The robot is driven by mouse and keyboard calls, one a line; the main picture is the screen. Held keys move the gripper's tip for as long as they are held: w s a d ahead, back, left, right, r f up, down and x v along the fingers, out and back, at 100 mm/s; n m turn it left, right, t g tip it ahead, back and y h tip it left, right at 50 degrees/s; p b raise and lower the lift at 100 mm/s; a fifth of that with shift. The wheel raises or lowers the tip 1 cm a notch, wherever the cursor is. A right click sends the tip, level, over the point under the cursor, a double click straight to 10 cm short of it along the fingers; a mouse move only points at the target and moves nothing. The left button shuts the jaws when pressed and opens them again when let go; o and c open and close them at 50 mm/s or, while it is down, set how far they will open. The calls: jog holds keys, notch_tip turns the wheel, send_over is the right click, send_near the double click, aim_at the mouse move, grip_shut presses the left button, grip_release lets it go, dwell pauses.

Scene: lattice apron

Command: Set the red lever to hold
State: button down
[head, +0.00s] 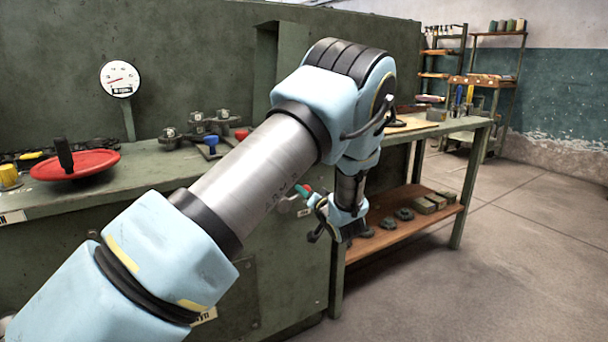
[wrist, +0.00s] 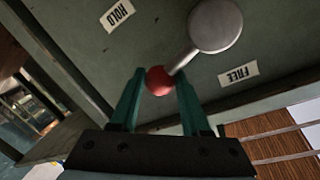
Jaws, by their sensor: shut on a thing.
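The red lever has a grey metal arm with a round red knob (wrist: 159,80), coming off a round grey hub (wrist: 215,25) on a dark green panel. In the wrist view the arm points down-left from the hub, between the HOLD label (wrist: 117,14) and the FILL label (wrist: 238,73), on neither. My gripper (wrist: 158,85) has its two teal fingers on either side of the red knob, shut on it. In the head view my gripper (head: 305,191) is at the front of the green cabinet, partly behind my arm, and the lever is mostly hidden.
A green bench (head: 437,127) with a wooden lower shelf (head: 420,212) stands right of the cabinet, close to my wrist. The cabinet top holds a red handwheel (head: 95,166), a gauge (head: 119,78) and small valves with blue and red handles. Floor at right is clear.

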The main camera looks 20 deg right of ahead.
jog(key=shift+f+m+g+y+p, duration=0.25)
jog(key=shift+f+m+y+p, duration=0.2)
jog(key=shift+f+m+p, duration=1.05)
jog(key=shift+f+m+g+y+p, duration=0.25)
jog(key=shift+f+m+y+p, duration=0.2)
jog(key=shift+f+m+p, duration=1.05)
jog(key=shift+r+m+b, duration=0.3)
jog(key=shift+r+b, duration=0.05)
jog(key=shift+c, duration=1.9)
grip_release()
jog(key=v, duration=1)
jog(key=shift+s, duration=0.4)
jog(key=shift+s, duration=0.1)
